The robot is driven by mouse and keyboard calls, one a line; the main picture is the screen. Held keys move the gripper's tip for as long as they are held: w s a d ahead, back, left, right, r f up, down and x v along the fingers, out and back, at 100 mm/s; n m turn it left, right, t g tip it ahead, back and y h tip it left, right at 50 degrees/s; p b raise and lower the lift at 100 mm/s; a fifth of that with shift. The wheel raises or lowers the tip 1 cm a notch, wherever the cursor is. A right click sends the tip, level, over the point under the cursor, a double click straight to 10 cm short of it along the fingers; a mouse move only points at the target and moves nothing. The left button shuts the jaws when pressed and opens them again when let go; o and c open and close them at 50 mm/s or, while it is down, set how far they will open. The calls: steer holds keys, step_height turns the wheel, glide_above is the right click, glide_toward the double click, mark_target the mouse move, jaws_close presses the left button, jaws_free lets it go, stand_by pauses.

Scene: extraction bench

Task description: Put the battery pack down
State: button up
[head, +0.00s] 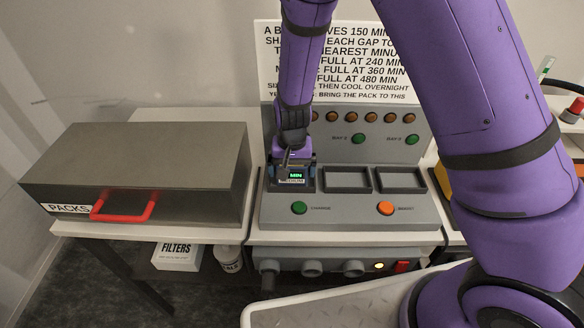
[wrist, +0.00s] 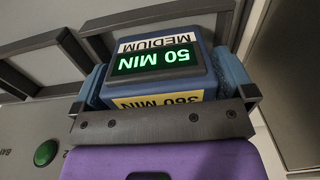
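The battery pack (wrist: 158,63) is a dark blue block with a green display reading 50 MIN, a white MEDIUM label and a yellow 360 MIN label. My gripper (wrist: 163,82) has its blue-padded fingers against both sides of the pack. In the head view, my gripper (head: 292,160) points down at the charger's leftmost bay, with the pack (head: 296,176) at that bay. I cannot tell whether the pack touches the bay floor. The charger (head: 350,208) has two other bays, the middle (head: 347,180) and the right (head: 400,180), both empty.
A green button (head: 299,208) and an orange button (head: 385,208) sit in front of the bays. A sign (head: 335,60) stands behind. A grey PACKS box (head: 160,165) with a red handle is on the left. A pale tray edge (head: 330,297) is in front.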

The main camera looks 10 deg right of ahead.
steer(key=shift+r, duration=0.1)
step_height(320, 180, up, 12)
steer(key=shift+r, duration=0.1)
stand_by(0.4)
steer(key=s+d+r+n+t+y, duration=0.1)
steer(key=s+d+r+t, duration=0.1)
steer(key=s+d+r, duration=0.75)
steer(key=s+d+r+n+t+y, duration=0.1)
steer(key=s+d+r, duration=0.5)
steer(key=r, duration=0.6)
steer(key=s+d+r+t+h, duration=0.2)
steer(key=s+d, duration=0.3)
steer(key=s, duration=0.3)
steer(key=shift+s+r, duration=0.15)
steer(key=shift+r, duration=0.3)
stand_by(0.6)
jaws_close()
